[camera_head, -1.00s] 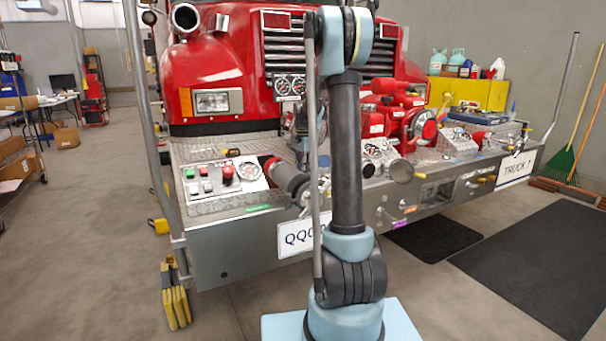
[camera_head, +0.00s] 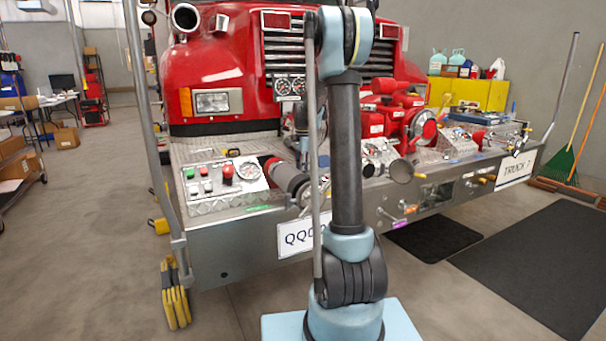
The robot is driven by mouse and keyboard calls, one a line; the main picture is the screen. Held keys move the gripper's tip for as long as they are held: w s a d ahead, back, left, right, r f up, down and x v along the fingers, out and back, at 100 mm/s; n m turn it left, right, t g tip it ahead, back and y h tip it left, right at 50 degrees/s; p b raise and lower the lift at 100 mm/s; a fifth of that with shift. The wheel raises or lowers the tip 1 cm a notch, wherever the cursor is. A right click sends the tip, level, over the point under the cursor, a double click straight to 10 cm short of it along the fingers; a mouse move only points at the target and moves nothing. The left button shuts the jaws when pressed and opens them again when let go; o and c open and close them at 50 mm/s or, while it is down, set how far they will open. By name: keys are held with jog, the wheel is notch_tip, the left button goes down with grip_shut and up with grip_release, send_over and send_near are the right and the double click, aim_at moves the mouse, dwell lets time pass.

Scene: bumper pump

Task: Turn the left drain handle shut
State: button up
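The drain handles are on the front face of the fire truck's metal bumper (camera_head: 235,250). A small silver lever (camera_head: 386,214) sticks out low on that face, just right of my upright arm, with coloured tags beside it. It may be the left drain handle; its exact angle is too small to tell. A yellow-tipped handle (camera_head: 485,180) shows further right. My gripper is not visible; my arm's links stand in front of the middle of the bumper, and a dark and pale blue part of my arm shows behind them, above the bumper deck.
A round-ended pipe (camera_head: 402,171) juts forward. Dark mats (camera_head: 535,260) lie on the clear floor at right.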

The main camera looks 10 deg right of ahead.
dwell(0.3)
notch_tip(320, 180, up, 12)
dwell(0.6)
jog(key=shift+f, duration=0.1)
